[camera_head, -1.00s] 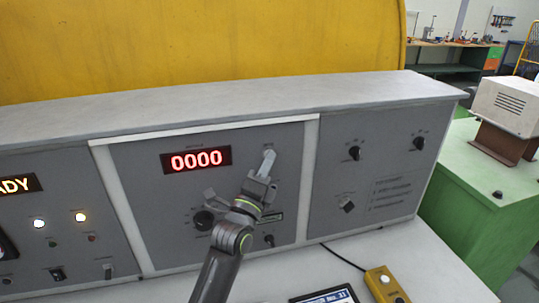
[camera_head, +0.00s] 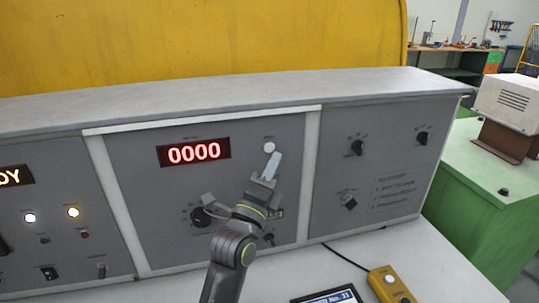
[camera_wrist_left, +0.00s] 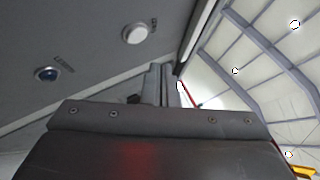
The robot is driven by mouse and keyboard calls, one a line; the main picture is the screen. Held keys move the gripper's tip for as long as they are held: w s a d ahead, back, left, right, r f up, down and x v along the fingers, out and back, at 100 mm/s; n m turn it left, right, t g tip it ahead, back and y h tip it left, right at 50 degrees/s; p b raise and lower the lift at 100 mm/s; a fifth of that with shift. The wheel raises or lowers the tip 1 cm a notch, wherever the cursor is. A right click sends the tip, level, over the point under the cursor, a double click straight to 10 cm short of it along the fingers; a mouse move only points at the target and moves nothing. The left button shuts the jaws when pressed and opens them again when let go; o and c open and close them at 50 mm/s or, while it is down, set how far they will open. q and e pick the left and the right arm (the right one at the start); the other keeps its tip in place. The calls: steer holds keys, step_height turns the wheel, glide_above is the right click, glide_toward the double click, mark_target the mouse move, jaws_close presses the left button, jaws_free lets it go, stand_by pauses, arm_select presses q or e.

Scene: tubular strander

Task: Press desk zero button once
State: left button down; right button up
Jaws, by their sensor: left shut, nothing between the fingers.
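The white round button (camera_head: 269,147) is on the grey middle panel of the desk, right of the red display (camera_head: 194,152), which reads 0000. A small label above it is too blurred to read. My left gripper (camera_head: 273,160) is shut and empty, its tip just below the button in the head view; the button's face is uncovered. In the left wrist view, the white button (camera_wrist_left: 138,32) shows clear of the shut fingers (camera_wrist_left: 158,85), up and left of them. Any gap to the panel is hard to judge. My right gripper is not in view.
Knobs (camera_head: 357,147) are on the right panel and lit lamps (camera_head: 73,212) on the left one. A dark round knob (camera_head: 201,217) sits beside my left wrist. A yellow pendant (camera_head: 390,285) and a small screen (camera_head: 328,296) lie on the desk's white front ledge.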

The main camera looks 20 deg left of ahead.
arm_select(q)
steer(key=shift+s+d+b, duration=0.75)
steer(key=shift+s+b, duration=0.15)
steer(key=shift+s, duration=0.2)
steer(key=shift+f, duration=0.1)
